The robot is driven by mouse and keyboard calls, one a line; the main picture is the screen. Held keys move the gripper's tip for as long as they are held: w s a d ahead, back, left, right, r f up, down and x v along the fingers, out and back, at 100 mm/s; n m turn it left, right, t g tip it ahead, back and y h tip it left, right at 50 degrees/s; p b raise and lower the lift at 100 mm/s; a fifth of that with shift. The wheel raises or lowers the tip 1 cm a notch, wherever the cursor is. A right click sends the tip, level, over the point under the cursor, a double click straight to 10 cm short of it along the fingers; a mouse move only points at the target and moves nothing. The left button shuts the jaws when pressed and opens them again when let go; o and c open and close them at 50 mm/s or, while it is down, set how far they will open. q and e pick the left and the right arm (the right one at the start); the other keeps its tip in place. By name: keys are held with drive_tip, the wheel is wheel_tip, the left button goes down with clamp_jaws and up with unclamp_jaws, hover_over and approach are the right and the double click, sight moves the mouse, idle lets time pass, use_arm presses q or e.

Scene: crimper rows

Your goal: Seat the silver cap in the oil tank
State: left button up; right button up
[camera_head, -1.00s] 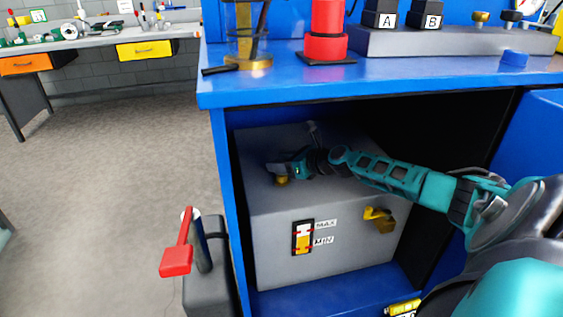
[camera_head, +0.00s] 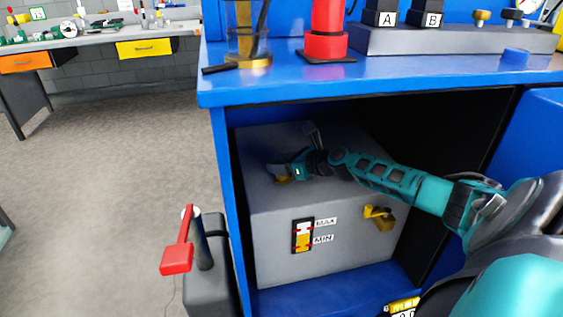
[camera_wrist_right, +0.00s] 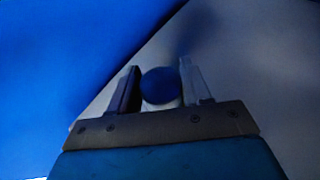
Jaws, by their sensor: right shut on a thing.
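My right gripper (camera_head: 280,172) reaches into the cabinet bay and sits low over the top of the grey oil tank (camera_head: 345,262). In the right wrist view, a round shiny piece, the silver cap (camera_wrist_right: 161,86), lies between the fingers of the right gripper (camera_wrist_right: 162,82), which is shut on it. Its top looks dark blue, like a reflection. In the head view the fingers hide most of the cap. My left gripper is out of view.
The blue cabinet's worktop (camera_head: 290,88) overhangs the tank, and its left post (camera_head: 226,210) stands close to the gripper. A brass tap (camera_head: 379,217) and a level gauge (camera_head: 303,236) are on the tank's front. A red-handled lever (camera_head: 177,258) stands outside at the left.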

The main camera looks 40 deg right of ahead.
drive_tip(key=shift+f+b, duration=0.55)
drive_tip(key=shift+f, duration=0.6)
drive_tip(key=o, duration=1.1)
drive_tip(key=p+v, duration=0.5)
drive_tip(key=v, duration=0.8)
